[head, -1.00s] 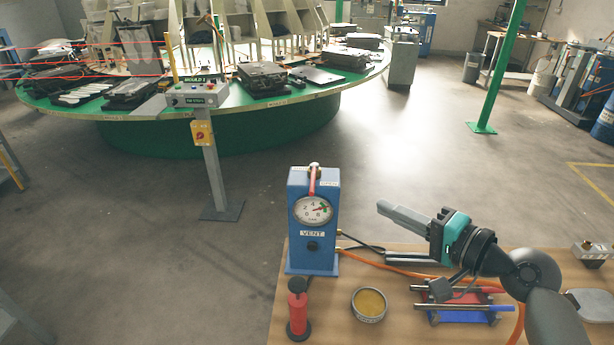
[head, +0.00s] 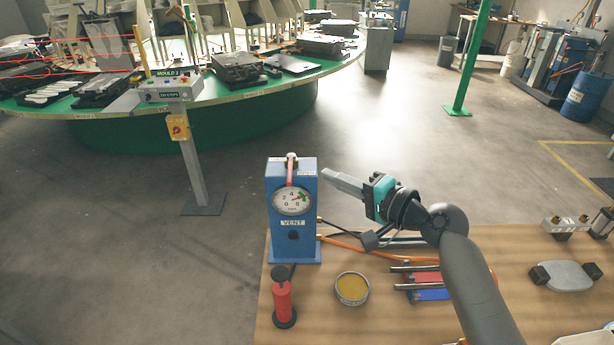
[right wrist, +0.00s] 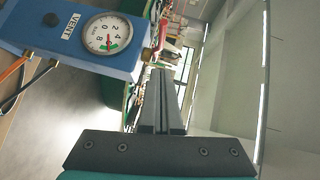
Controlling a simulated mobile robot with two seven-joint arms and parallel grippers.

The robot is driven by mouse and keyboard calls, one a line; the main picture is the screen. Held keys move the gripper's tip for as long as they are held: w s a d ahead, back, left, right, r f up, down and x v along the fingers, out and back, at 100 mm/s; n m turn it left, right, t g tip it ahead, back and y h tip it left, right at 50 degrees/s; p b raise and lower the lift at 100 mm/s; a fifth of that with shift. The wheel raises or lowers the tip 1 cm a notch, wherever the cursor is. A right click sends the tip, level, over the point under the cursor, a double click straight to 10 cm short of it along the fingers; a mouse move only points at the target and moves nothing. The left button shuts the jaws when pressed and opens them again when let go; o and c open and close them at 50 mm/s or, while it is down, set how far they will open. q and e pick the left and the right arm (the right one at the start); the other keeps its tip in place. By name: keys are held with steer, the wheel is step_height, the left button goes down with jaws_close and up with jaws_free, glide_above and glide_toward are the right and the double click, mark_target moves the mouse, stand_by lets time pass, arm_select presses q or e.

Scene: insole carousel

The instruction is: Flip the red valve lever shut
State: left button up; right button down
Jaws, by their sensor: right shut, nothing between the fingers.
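The red valve lever (head: 289,173) sits on top of the blue valve box (head: 279,240), which has a round gauge and a VENT label. In the head view the lever lies over the box's top toward the front, reaching down to the gauge's upper edge. In the right wrist view the red lever (right wrist: 167,50) shows past the top end of the blue box (right wrist: 125,62). My right gripper (head: 326,175) is shut and empty, just right of the box near its top, apart from the lever. My left gripper is not in view.
The wooden bench (head: 318,325) holds a red hand pump (head: 283,303), a round tin (head: 352,288) and a red and blue fixture (head: 427,287). An orange hose (head: 350,244) runs from the box. A green carousel (head: 190,125) stands beyond open floor.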

mark_target(290, 170)
steer(key=a, duration=0.1)
steer(key=w+a, duration=0.1)
steer(key=a, duration=0.1)
steer(key=a+f+p, duration=0.1)
steer(key=a, duration=0.1)
steer(key=shift+w+a+f, duration=0.1)
steer(key=shift+w+a, duration=0.1)
stand_by(0.3)
